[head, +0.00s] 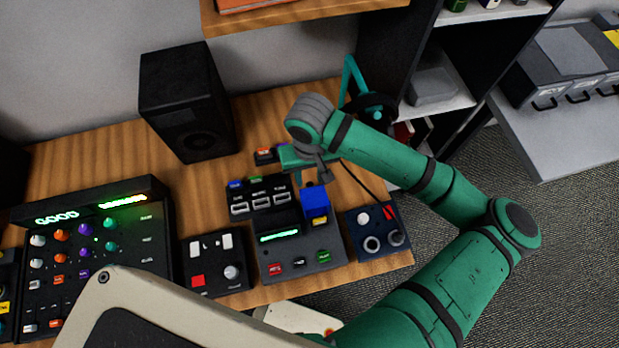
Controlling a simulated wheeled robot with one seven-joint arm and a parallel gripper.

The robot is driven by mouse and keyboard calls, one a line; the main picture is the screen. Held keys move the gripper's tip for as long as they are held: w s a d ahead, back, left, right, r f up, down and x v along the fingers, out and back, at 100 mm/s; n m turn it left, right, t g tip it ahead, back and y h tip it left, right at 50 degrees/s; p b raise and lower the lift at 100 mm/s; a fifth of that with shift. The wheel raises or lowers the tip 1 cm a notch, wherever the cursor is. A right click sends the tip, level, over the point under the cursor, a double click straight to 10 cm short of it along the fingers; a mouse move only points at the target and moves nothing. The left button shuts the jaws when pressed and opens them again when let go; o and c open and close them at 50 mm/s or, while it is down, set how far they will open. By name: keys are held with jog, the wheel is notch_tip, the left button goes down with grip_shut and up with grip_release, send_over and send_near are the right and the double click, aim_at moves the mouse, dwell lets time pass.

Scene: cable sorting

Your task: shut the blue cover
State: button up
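The blue cover (315,199) is on the right side of the dark grey panel box (294,258) in the head view. It looks raised, and a yellow button (319,221) shows just in front of it. My gripper (321,176) hangs just above and behind the blue cover, pointing down. Its fingers are small and partly hidden by my wrist, so I cannot tell whether they are open or shut, nor whether they touch the cover.
A small box with knobs (377,231) stands to the right and another (215,262) to the left. A larger lit console (95,250) is at the far left. A black speaker (186,100) stands behind. A teal stand (350,77) rises at the back right. Bare wood (95,155) lies behind the console.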

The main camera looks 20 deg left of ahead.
jog(key=shift+f, duration=1.3)
jog(key=shift+c, duration=0.3)
